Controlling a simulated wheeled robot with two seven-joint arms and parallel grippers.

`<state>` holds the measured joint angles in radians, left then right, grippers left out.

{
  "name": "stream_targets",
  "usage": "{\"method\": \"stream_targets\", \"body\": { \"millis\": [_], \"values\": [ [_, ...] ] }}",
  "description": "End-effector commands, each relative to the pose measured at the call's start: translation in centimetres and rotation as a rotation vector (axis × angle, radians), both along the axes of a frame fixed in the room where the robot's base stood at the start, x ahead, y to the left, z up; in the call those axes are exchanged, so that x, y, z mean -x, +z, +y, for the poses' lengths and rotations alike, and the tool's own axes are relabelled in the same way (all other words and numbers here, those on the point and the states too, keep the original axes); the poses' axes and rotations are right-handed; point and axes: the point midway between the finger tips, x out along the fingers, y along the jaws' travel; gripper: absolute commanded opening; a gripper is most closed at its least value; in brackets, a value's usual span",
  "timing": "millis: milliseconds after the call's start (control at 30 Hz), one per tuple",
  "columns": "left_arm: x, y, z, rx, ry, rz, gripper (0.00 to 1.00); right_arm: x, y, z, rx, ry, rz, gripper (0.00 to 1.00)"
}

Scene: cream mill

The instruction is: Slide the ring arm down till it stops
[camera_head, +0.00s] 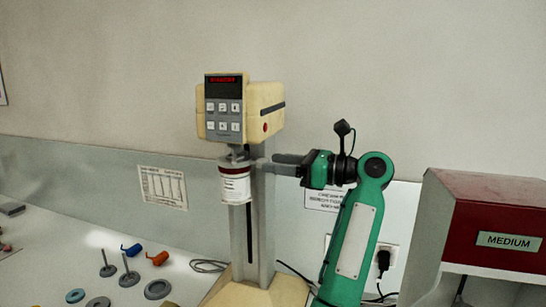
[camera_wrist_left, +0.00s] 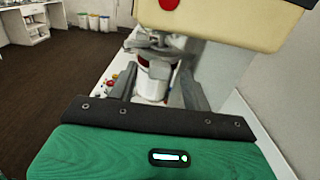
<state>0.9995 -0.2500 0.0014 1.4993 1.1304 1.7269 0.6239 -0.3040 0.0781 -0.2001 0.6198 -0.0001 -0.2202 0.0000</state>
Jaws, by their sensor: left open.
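The cream mill (camera_head: 240,110) stands on a grey column with a dark slot (camera_head: 250,235). A white jar with a dark red band (camera_head: 235,186) hangs under its head. The ring arm appears to be the grey part around the jar's top, but its outline is hard to make out. My left gripper (camera_head: 275,164) is at the right of the jar, pointing left, just below the head. In the left wrist view its open fingers (camera_wrist_left: 158,90) lie either side of the jar (camera_wrist_left: 152,84). I cannot tell whether they touch anything. My right gripper is not in view.
A dark red and grey machine marked MEDIUM (camera_head: 495,225) stands at the right. Small discs and stirrers (camera_head: 128,276), an orange piece (camera_head: 157,257) and a blue piece (camera_head: 131,249) lie at the left. A wall socket with a black plug (camera_head: 384,260) is behind my arm.

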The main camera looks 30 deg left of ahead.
Motion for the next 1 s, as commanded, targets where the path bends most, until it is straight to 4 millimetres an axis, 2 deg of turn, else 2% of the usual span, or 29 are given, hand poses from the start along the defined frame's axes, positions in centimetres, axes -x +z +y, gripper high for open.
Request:
{"method": "stream_targets", "body": {
  "millis": [33,200,467,700,867,1000],
  "values": [
    [0.2,0.2,0.6,-0.001,0.002,0.001,0.49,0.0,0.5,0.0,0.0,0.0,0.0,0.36],
    [0.4,0.0,1.7,0.0,0.001,0.0,0.49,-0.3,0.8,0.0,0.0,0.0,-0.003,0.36],
    [0.4,-0.1,1.8,0.0,0.0,0.0,0.49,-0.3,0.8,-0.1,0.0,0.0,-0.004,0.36],
    [0.4,0.0,1.7,0.0,0.0,0.0,0.02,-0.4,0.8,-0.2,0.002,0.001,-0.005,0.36],
    [0.4,-0.1,1.8,0.0,0.0,0.0,0.0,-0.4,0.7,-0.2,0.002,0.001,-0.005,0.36],
    [0.4,-1.1,2.9,-0.001,0.0,0.0,0.0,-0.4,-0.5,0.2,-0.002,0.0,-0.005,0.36]
  ]
}}
